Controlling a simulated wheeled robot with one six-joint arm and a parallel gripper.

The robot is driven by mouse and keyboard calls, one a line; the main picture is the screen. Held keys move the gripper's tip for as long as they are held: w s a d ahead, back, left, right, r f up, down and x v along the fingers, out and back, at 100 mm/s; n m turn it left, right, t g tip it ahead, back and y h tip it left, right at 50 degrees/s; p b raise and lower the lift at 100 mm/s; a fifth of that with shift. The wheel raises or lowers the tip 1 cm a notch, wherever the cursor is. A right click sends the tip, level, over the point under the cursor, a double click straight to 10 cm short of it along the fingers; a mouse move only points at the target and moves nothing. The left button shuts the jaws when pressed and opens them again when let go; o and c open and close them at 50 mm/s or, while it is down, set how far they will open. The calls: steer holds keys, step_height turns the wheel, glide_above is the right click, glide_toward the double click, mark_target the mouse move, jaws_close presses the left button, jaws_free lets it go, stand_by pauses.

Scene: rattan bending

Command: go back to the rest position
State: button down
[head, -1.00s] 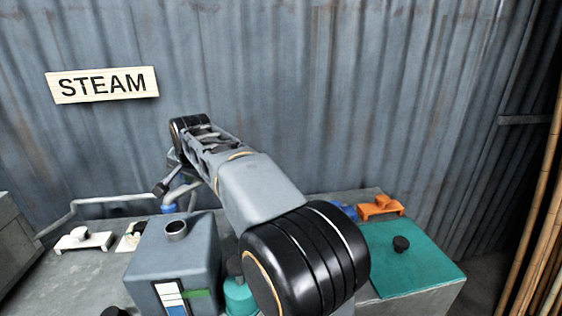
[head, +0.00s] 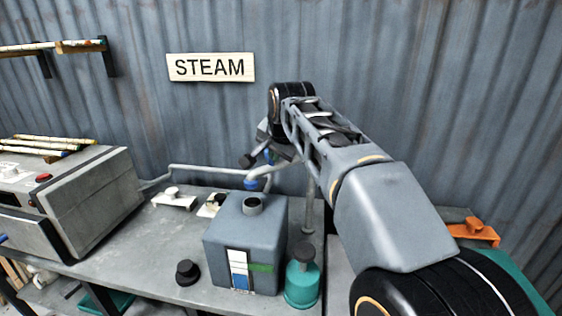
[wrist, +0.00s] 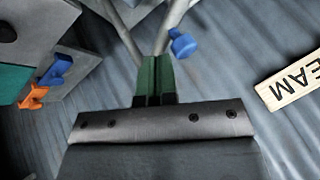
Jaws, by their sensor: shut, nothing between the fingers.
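My gripper shows in the wrist view (wrist: 156,68), its two green fingers pressed together with nothing between them. It points toward grey pipes, one with a blue knob (wrist: 183,44) just right of the fingertips; whether the fingers touch a pipe I cannot tell. In the head view my grey arm stretches from the lower right up over the bench toward the wall. The fingers are hidden there behind the arm's far end.
A grey tank (head: 246,243) with a level gauge stands on the bench, a teal bottle (head: 302,279) beside it. A steel box (head: 88,203) is at left, an orange clamp (head: 474,232) at right. The STEAM sign (head: 211,67) hangs on the wall. Bare bench (head: 145,240) lies left of the tank.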

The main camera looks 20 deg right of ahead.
steer(key=v, duration=0.4)
steer(key=s+a+f+n+g, duration=0.1)
steer(key=s+f+n, duration=0.4)
steer(key=s+f, duration=0.3)
steer(key=s+a+f+n+g, duration=0.1)
steer(key=s+f+n+g, duration=0.1)
steer(key=s+f+n, duration=0.3)
steer(key=s+f, duration=0.4)
steer(key=f, duration=0.7)
steer(key=shift+a+f+y, duration=0.25)
steer(key=shift+a+y, duration=0.05)
steer(key=shift+a, duration=0.05)
steer(key=shift+d, duration=0.15)
